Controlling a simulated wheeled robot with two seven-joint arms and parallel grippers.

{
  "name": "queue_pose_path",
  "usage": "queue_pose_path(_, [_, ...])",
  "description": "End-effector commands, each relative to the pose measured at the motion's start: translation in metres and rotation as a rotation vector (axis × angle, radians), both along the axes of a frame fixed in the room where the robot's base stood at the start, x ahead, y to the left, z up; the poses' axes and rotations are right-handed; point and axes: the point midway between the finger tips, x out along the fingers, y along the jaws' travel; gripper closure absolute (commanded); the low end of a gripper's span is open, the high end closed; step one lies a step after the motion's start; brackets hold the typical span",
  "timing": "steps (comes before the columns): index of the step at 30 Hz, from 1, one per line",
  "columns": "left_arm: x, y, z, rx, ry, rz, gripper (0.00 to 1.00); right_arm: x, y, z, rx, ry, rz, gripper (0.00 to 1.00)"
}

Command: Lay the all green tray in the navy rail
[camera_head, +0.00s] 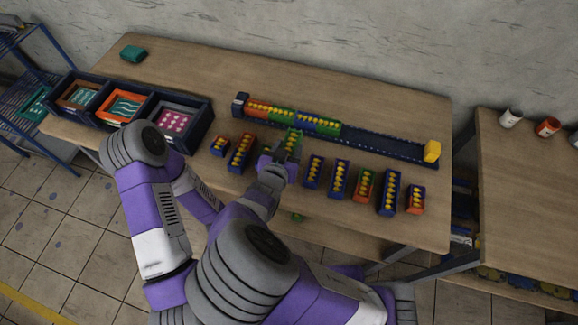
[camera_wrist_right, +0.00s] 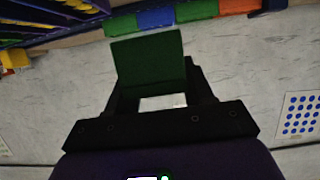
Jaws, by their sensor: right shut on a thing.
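The all green tray (camera_head: 293,139), with yellow pieces in it, is held by my right gripper (camera_head: 284,160) in the head view. In the right wrist view the fingers (camera_wrist_right: 160,100) are shut on the green tray (camera_wrist_right: 148,60), whose plain green side faces the camera. The tray is in front of the navy rail (camera_head: 385,147), apart from it or overlapping its near edge; I cannot tell its height. The rail holds a red-orange, a green and a blue tray, then a green end, packed at its left. Its right part is empty. My left gripper is not visible.
A yellow block (camera_head: 432,151) sits at the rail's right end. Loose trays stand in front, including a long blue one (camera_head: 388,199) and a red one (camera_head: 240,152). A dark bin (camera_head: 200,127) with framed prints is at left. A teal item (camera_head: 133,53) lies at the back.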

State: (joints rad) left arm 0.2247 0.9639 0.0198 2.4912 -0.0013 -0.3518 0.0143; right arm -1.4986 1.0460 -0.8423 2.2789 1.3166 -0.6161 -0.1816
Motion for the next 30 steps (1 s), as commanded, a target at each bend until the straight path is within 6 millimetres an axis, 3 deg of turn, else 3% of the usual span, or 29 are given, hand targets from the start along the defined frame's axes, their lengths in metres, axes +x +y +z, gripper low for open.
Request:
queue_pose_path(3, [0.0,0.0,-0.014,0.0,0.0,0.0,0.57,0.0,0.0,-0.027,-0.005,0.002,0.0,0.79])
queue_pose_path(16, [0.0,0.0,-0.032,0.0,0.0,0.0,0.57,0.0,-0.001,-0.079,-0.002,0.001,-0.001,0.79])
queue_pose_path(30, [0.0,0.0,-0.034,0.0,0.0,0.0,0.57,0.0,0.0,-0.089,0.0,0.001,0.0,0.79])
